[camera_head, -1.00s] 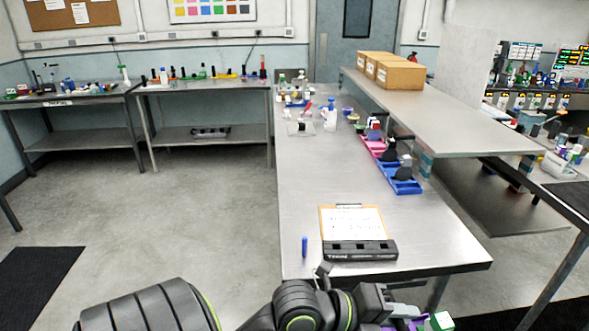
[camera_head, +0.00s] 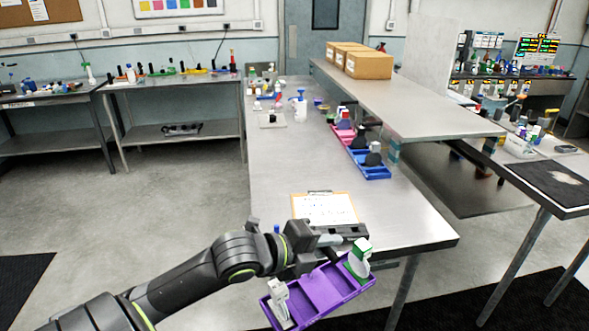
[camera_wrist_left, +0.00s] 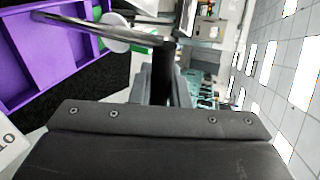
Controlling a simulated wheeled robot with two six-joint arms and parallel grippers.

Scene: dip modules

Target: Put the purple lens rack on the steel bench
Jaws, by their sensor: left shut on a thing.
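The purple lens rack (camera_head: 322,294) is held in the air at the near end of the steel bench (camera_head: 275,180), tilted in the picture. A white piece (camera_head: 280,302) stands in its left end, and a green and white piece (camera_head: 359,257) with a pale disc is at its right end. My left gripper (camera_head: 322,256) is shut on the rack's far side. In the left wrist view the rack (camera_wrist_left: 62,50) fills the upper left, with a white disc (camera_wrist_left: 117,34) beside it. My right gripper is not in view.
Blue (camera_head: 372,171) and pink (camera_head: 343,136) racks stand along the right side, below a raised shelf (camera_head: 400,105). The bench's left middle is bare.

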